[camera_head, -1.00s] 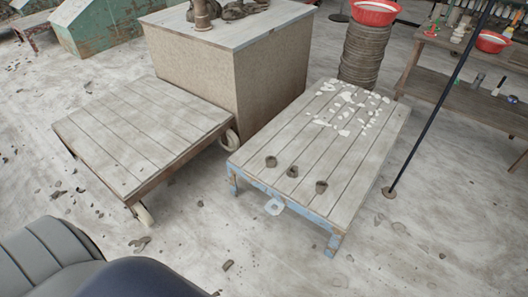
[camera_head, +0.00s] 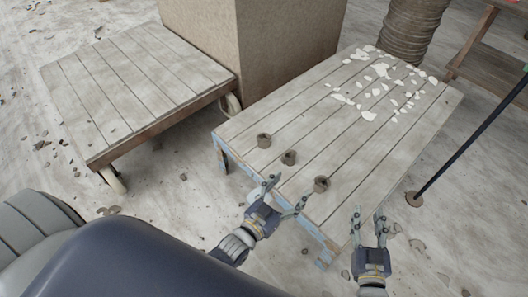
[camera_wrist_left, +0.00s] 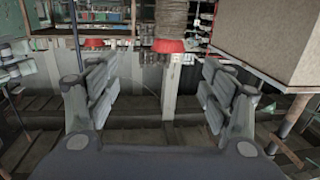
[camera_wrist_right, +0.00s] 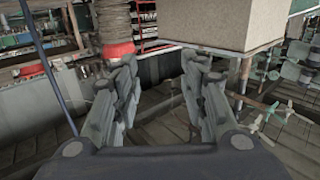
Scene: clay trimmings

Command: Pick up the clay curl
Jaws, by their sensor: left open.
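Three small brown clay curls lie in a slanting row on the near part of the low plank table (camera_head: 290,110): a left one (camera_head: 264,140), a middle one (camera_head: 289,157) and a right one (camera_head: 321,183). My left gripper (camera_head: 284,194) is open and empty at the table's near edge, just below the middle and right curls in the picture. My right gripper (camera_head: 368,222) is open and empty, to the right of and below the right curl. Both wrist views show spread fingers with nothing between them; I cannot make out a curl there.
Many white flakes (camera_head: 368,115) lie across the table's far half. A low wheeled plank cart (camera_head: 140,85) stands at left, with a large beige block (camera_head: 250,45) behind. A dark slanting pole (camera_head: 465,142) stands on the floor to the right. Bare planks lie between curls and flakes.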

